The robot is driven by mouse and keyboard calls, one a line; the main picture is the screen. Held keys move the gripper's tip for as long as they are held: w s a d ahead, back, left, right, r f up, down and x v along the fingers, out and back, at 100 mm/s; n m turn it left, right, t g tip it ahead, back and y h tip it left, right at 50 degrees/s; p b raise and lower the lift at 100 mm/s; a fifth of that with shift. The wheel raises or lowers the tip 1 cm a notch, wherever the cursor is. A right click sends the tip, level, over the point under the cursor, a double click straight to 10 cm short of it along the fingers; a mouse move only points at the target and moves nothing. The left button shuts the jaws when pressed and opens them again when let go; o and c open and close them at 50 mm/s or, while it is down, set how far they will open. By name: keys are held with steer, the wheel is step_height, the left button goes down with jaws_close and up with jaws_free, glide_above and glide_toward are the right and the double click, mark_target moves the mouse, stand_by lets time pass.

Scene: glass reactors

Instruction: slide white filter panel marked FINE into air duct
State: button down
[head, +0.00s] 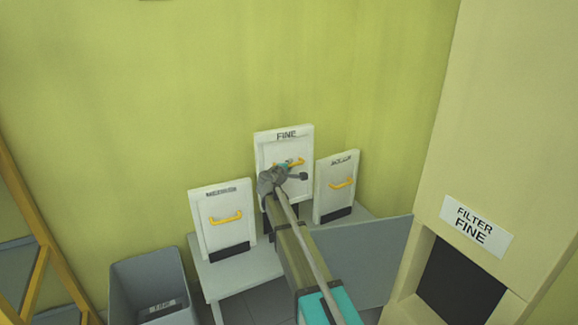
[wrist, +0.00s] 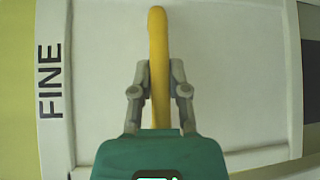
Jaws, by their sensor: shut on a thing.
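The white filter panel marked FINE (head: 286,151) is upright in the middle of three panels at the wall, and its top stands higher than the other two. Its white face and label (wrist: 50,80) fill much of the wrist view. My gripper (wrist: 159,75) is shut on its yellow handle (wrist: 158,40). In the head view my gripper (head: 283,170) hides part of the panel. The air duct (head: 520,160) is the tall cream housing at the right, labelled FILTER FINE, with a dark open slot (head: 458,285). Its grey door (head: 360,260) stands open to the left.
Another white panel (head: 222,200) stands left on the grey stand (head: 225,275), and a third (head: 336,185) stands right, close to the middle one. A grey bin (head: 150,285) at the lower left holds a panel labelled FINE. A yellow frame (head: 40,240) stands at the far left.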

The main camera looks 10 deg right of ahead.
steer(key=s+d+r+p, duration=0.1)
steer(key=s+d, duration=0.1)
steer(key=s, duration=0.5)
steer(key=s+d+r+p, duration=0.1)
steer(key=s+d+r, duration=0.1)
steer(key=s, duration=0.5)
steer(key=shift+s+p, duration=0.3)
steer(key=shift+p, duration=0.05)
stand_by(1.2)
steer(key=shift+d, duration=0.1)
